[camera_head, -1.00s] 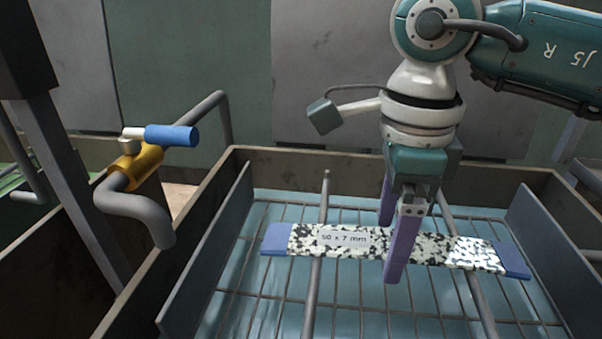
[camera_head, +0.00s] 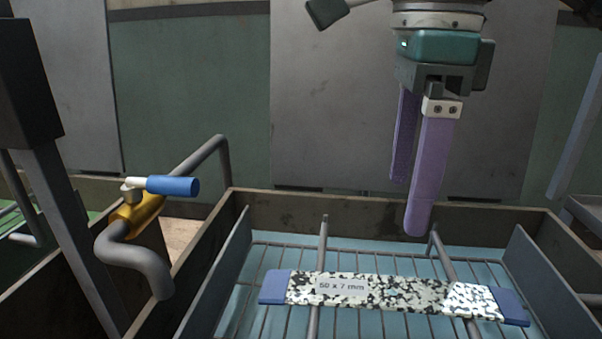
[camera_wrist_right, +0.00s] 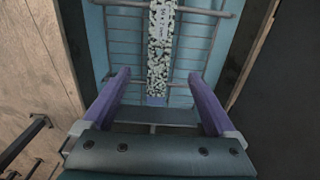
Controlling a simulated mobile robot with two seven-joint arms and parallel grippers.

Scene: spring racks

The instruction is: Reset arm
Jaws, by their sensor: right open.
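My right gripper (camera_head: 410,205) hangs above the back part of the rack with its two purple fingers pointing down, apart and empty. In the right wrist view the fingers of my right gripper (camera_wrist_right: 165,88) are spread wide. A speckled black-and-white bar (camera_head: 385,292) with blue ends, labelled "50 x 7 mm", lies across the wire rack, below and clear of the fingers. The bar (camera_wrist_right: 160,50) also shows in the right wrist view, beyond the fingertips. My left gripper is not in view.
The wire rack (camera_head: 265,265) sits in a brown-walled bin (camera_head: 375,215) with a blue floor. A grey pipe (camera_head: 140,262) with a yellow valve and blue handle (camera_head: 172,186) stands at its left. Grey and green wall panels are behind.

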